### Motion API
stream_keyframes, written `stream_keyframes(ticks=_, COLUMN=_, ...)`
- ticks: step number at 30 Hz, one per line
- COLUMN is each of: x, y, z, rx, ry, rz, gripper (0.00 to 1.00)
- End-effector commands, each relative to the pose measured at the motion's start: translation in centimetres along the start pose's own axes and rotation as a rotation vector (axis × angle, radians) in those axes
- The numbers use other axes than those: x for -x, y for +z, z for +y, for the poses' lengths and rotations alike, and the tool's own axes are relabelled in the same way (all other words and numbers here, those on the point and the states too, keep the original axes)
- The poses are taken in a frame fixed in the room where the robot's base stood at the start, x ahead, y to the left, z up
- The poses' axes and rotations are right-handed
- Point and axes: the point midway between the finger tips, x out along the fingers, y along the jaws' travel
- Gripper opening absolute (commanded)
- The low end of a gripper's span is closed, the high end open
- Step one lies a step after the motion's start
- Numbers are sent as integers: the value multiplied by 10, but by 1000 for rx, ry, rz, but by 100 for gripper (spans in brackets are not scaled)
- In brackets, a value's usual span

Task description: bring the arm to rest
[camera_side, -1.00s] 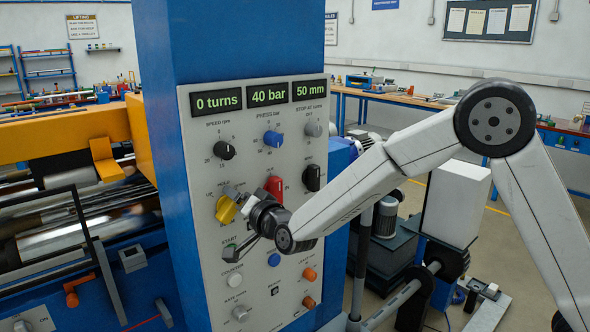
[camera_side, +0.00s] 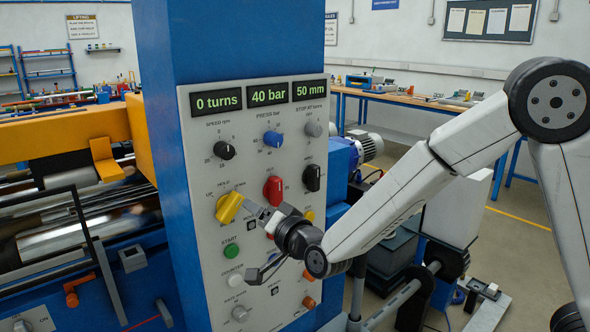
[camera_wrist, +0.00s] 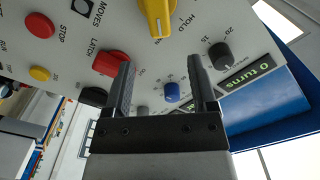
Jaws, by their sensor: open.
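My gripper (camera_side: 248,241) is open and empty in front of the grey control panel (camera_side: 205,165). Its two fingers also show spread apart in the wrist view (camera_wrist: 161,64). In the side view the upper finger points towards the yellow knob (camera_side: 228,207), and the lower finger is below the green start button (camera_side: 231,251). In the wrist view the yellow knob (camera_wrist: 158,15) is ahead of the fingers, with nothing between them. My arm reaches in from the right, its elbow high at the right edge.
The panel carries a red knob (camera_side: 273,190), a blue knob (camera_side: 273,139), black knobs (camera_side: 224,150) and several buttons. Its displays read 0 turns, 40 bar and 50 mm. A blue column (camera_side: 235,40) bears the panel. A motor (camera_side: 368,148) and a white box (camera_side: 462,205) stand behind my arm.

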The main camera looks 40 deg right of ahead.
Motion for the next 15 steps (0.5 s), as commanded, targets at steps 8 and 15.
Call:
stream_keyframes(ticks=8, x=2, y=0, z=0, rx=0, ry=0, rz=0, gripper=74)
stream_keyframes(ticks=15, x=3, y=1, z=4, rx=14, ry=12, rz=-19, gripper=74)
